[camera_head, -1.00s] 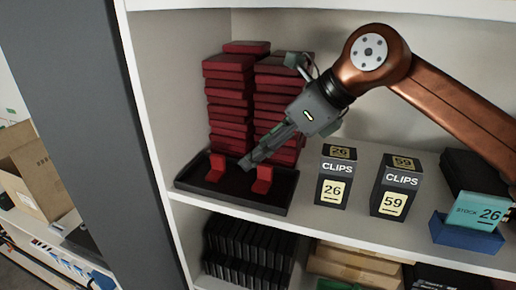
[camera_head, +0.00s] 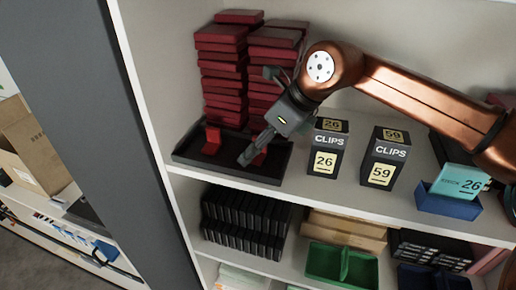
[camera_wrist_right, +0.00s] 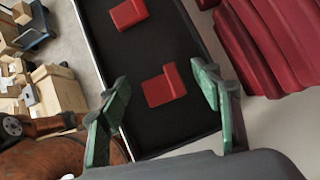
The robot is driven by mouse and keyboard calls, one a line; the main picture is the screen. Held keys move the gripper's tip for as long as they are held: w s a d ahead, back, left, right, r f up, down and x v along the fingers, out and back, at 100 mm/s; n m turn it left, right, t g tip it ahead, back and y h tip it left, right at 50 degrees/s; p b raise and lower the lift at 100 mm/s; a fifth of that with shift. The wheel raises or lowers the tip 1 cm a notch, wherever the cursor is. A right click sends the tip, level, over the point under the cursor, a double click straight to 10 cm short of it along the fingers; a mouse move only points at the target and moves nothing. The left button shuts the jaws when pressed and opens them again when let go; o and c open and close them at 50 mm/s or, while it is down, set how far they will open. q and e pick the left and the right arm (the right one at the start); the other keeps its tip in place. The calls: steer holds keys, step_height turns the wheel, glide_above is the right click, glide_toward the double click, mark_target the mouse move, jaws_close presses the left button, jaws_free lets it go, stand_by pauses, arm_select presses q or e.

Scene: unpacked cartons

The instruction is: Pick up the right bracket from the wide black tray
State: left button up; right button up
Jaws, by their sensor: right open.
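The wide black tray (camera_head: 225,174) sits on the shelf with two small red L-shaped brackets in it. The left bracket (camera_head: 212,141) stands clear in the head view. The right bracket (camera_head: 260,158) is mostly hidden behind my right gripper (camera_head: 246,160). In the right wrist view, the right bracket (camera_wrist_right: 165,87) lies between the open green fingers of my right gripper (camera_wrist_right: 160,76), beyond their tips and apart from them. The left bracket also shows in the right wrist view (camera_wrist_right: 128,14), farther up the tray (camera_wrist_right: 150,48). My left gripper is not in view.
Tall stacks of red boxes (camera_head: 221,75) rise right behind the tray. Two dark CLIPS boxes (camera_head: 327,147) (camera_head: 384,157) stand to its right, then a blue holder (camera_head: 447,203) with a teal card. A shelf side wall (camera_head: 150,110) bounds the left.

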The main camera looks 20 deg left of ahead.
steer(key=shift+d, duration=0.1)
steer(key=shift+c, duration=0.5)
steer(key=c, duration=1)
steer(key=shift+o, duration=0.2)
steer(key=shift+r, duration=0.1)
